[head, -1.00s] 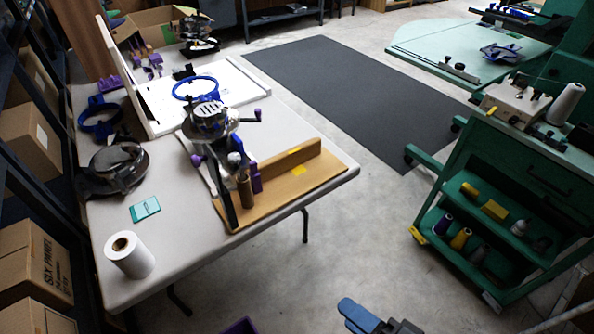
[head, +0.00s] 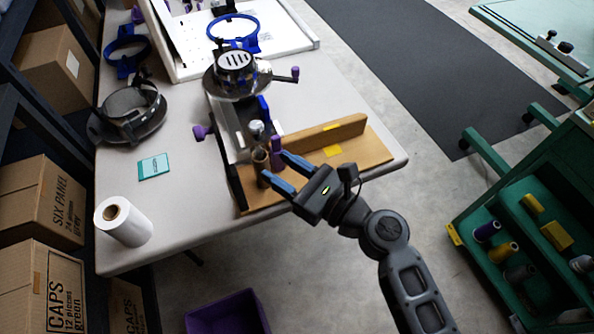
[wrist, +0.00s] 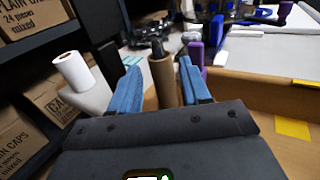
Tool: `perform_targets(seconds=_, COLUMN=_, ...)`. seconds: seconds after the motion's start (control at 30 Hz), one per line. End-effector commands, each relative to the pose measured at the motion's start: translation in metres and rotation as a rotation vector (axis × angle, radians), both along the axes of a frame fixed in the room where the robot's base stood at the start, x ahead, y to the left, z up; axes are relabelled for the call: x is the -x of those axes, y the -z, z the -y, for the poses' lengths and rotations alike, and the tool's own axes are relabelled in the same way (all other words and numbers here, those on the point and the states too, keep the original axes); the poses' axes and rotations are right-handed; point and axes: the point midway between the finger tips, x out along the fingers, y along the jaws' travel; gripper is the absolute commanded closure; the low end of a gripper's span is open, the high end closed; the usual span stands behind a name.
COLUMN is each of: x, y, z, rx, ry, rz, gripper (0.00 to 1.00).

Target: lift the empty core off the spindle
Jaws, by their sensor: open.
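The empty core is a brown cardboard tube (head: 261,162) standing upright on the wooden board (head: 365,152) at the table's front.
A cap-hoop device (head: 236,75) stands behind the core. A wooden rail (head: 325,133) runs along the board to the right. A purple bin (head: 228,313) is on the floor below.

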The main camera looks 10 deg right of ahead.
Motion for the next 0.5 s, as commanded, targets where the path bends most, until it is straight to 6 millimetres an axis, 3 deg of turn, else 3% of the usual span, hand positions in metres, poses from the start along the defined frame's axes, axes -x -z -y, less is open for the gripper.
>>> perform_targets(seconds=0.2, x=-0.023, y=-0.001, z=-0.024, rx=0.002, ry=-0.001, rz=0.002, gripper=0.53)
perform_targets(seconds=0.5, x=-0.037, y=0.000, z=-0.038, rx=0.004, ry=0.001, rz=0.001, gripper=0.53)
